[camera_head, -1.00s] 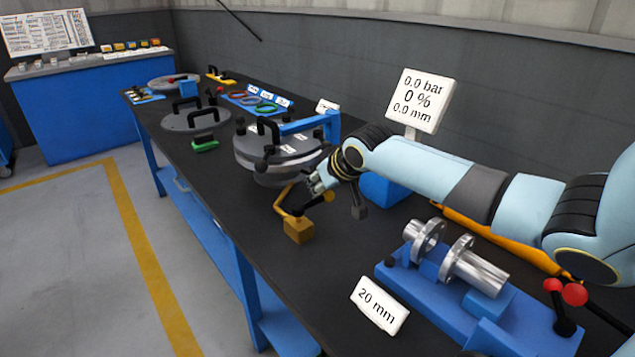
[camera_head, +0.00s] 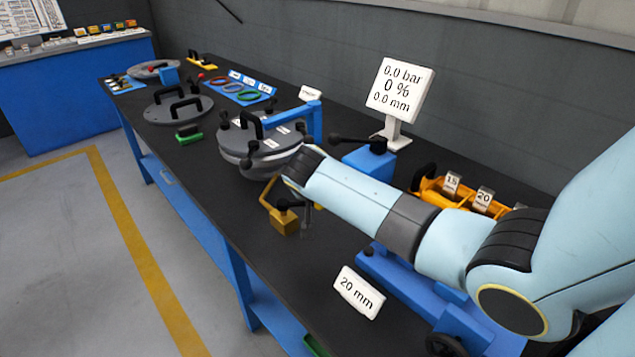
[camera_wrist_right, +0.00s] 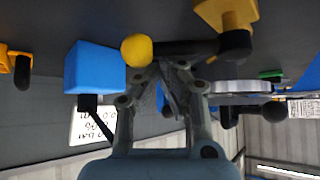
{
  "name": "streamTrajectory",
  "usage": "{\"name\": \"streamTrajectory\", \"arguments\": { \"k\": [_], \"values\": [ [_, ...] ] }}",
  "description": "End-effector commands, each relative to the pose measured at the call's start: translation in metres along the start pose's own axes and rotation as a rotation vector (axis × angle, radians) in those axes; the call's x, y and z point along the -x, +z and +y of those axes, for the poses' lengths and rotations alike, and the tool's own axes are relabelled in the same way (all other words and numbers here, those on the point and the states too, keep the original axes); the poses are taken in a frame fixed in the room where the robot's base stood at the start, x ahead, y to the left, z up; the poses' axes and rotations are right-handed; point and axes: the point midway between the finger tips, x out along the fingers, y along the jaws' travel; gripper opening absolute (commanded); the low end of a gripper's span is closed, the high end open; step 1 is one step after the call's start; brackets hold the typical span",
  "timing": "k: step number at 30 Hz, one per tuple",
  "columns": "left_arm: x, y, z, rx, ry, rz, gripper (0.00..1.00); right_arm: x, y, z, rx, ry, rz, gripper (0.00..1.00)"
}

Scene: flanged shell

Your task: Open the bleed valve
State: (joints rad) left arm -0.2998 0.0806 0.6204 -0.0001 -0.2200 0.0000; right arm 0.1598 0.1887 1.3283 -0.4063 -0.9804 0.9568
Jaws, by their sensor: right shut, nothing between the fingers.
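The bleed valve is a brass-yellow block (camera_head: 286,225) on the bench, with a bent yellow pipe (camera_head: 267,190) running towards the flanged shell (camera_head: 258,155). A short black lever lies on top. The right wrist view, which looks upside down, shows the valve block (camera_wrist_right: 228,14), the black lever (camera_wrist_right: 190,48) and its yellow ball knob (camera_wrist_right: 137,50). My right gripper (camera_wrist_right: 168,68) is shut and empty, its fingertips close to the lever beside the knob; I cannot tell whether they touch. In the head view my right forearm mostly hides this gripper. My left gripper is not in view.
A readout sign (camera_head: 398,88) shows 0.0 bar, 0 % and 0.0 mm. A blue block (camera_head: 369,162) with a black handle stands behind my right arm. A "20 mm" card (camera_head: 359,292), a blue fixture (camera_head: 405,285) and an orange rack (camera_head: 440,190) are nearby. Bare bench lies left of the valve.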

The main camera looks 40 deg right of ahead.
Motion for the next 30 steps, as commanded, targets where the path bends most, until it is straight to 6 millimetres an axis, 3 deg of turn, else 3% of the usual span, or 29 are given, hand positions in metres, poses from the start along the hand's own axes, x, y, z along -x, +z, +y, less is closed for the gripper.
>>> {"name": "streamTrajectory", "arguments": {
  "k": [21,30],
  "values": [
    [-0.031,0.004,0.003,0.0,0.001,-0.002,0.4,0.028,0.034,-0.006,-0.471,0.439,-0.003,0.0],
    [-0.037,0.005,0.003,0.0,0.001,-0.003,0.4,0.035,0.041,-0.011,-0.54,0.503,-0.002,0.0]
  ]
}}
